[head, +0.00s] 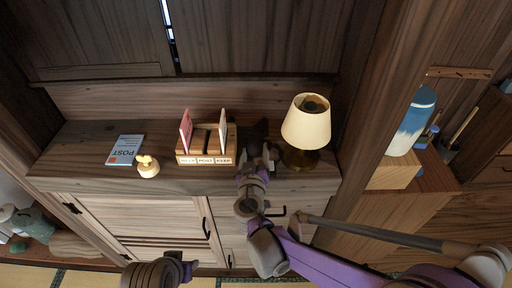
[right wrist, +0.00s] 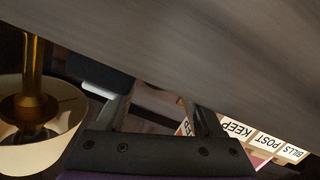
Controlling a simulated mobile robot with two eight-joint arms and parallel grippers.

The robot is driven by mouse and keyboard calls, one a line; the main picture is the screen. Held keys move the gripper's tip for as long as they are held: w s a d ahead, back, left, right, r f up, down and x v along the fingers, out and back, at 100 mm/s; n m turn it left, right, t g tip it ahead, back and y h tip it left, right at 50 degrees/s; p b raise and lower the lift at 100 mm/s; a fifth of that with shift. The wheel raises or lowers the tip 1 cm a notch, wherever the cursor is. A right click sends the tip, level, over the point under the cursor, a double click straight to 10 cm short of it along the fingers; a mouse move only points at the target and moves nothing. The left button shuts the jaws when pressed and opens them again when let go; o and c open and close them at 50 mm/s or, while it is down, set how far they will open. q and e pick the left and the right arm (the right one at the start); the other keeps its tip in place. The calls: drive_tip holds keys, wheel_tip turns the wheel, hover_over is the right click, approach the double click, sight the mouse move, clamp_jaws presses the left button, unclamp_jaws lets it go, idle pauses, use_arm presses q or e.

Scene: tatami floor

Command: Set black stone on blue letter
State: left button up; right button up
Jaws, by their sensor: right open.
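A blue and white letter (head: 125,150) marked POST lies flat at the left of the wooden cabinet top. A small cream ornament (head: 148,167) stands at its lower right corner. My right gripper (head: 258,158) is open over the cabinet top, between the letter rack and the lamp. A dark shape (head: 254,132) just behind it looks like the black stone, partly hidden by the gripper. In the right wrist view a dark rounded block (right wrist: 98,74) shows beside one of the open fingers (right wrist: 160,112). Part of my left arm shows at the bottom; its jaws are unclear.
The letter rack (head: 206,160), labelled BILLS, POST and KEEP, holds upright cards close left of my right gripper. A lamp (head: 306,122) with a cream shade stands close on the right. The cabinet top (head: 88,137) has free room around the blue letter.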

sight(255, 150)
drive_tip(key=shift+w, duration=0.15)
clamp_jaws()
drive_tip(key=shift+r, duration=0.1)
wheel_tip(255, 150, up, 10)
drive_tip(key=shift+f+p, duration=0.15)
drive_tip(key=shift+p, duration=0.7)
